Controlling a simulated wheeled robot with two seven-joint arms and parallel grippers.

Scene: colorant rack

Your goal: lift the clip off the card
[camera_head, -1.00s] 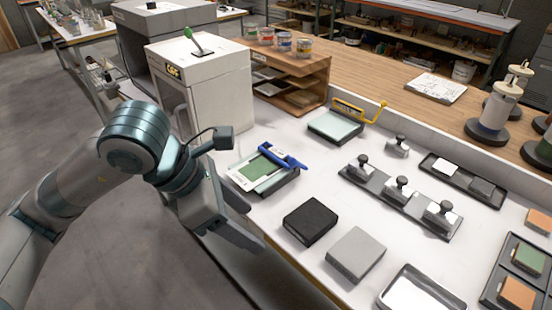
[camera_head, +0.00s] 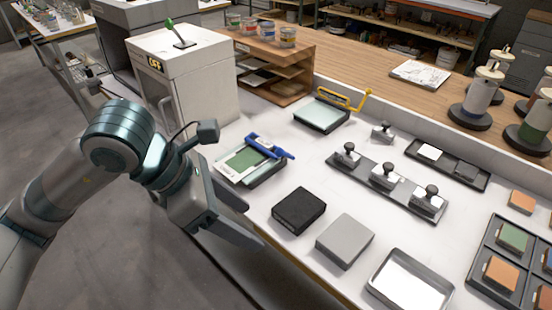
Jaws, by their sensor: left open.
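A blue clip (camera_head: 266,146) lies across the far right end of a white card with a green patch (camera_head: 243,159). The card lies on a flat dark-edged plate (camera_head: 268,176) at the left part of the white bench. My left gripper (camera_head: 245,221) is open and empty, with its fingers over the bench's front edge, nearer than the card and apart from the clip. My right gripper is not in view.
A black block (camera_head: 298,211) and a grey block (camera_head: 345,241) stand right of my left gripper. A white cabinet (camera_head: 195,85) stands behind the card. A glass plate with a yellow bar (camera_head: 322,115) and a stamp rack (camera_head: 385,188) are further right.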

